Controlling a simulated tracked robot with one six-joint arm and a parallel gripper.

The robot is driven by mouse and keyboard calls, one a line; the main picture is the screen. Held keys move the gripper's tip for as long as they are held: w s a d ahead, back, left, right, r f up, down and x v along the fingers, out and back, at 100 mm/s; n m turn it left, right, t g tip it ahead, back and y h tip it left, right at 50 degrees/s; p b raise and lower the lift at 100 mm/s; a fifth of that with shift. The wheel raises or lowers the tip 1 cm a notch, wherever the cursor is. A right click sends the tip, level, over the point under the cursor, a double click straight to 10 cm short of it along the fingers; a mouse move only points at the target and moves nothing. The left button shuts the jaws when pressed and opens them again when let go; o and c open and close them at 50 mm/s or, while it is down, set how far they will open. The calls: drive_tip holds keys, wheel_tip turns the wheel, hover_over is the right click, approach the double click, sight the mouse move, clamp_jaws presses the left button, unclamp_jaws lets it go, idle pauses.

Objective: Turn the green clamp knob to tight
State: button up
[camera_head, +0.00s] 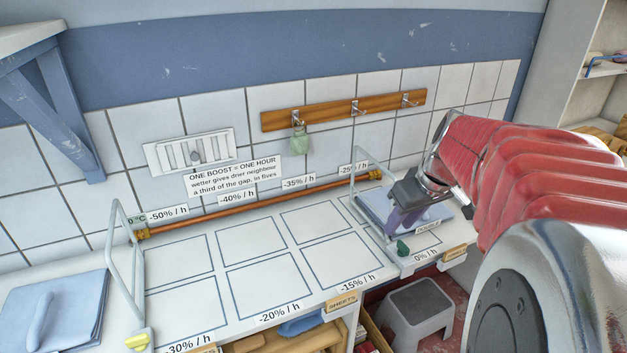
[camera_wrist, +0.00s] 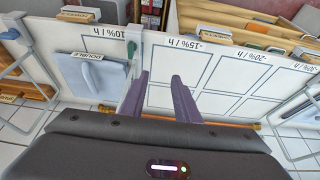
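The green clamp knob (camera_head: 403,247) sits on the counter's front edge, at the foot of the right white frame (camera_head: 372,215). It shows small in the wrist view (camera_wrist: 131,49), above and left of my fingertips. My gripper (camera_head: 402,222), with purple fingers, is just behind and above the knob in the head view. In the wrist view its two fingers (camera_wrist: 161,76) stand apart with nothing between them. The gripper is clear of the knob as far as I can see. The knob's markings are too small to read.
A yellow knob (camera_head: 138,342) sits at the left frame (camera_head: 126,260). A folded blue cloth (camera_head: 55,310) lies at left, and another (camera_wrist: 92,78) lies beside the right frame. A copper pipe (camera_head: 250,206) runs along the back. The outlined squares between the frames are empty.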

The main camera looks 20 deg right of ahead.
approach(405, 245)
drive_tip(key=v, duration=0.5)
drive_tip(key=shift+d, duration=0.1)
drive_tip(key=shift+f, duration=0.1)
drive_tip(key=x, duration=1.3)
drive_tip(key=shift+w+f, duration=0.2)
drive_tip(key=shift+f, duration=0.1)
clamp_jaws()
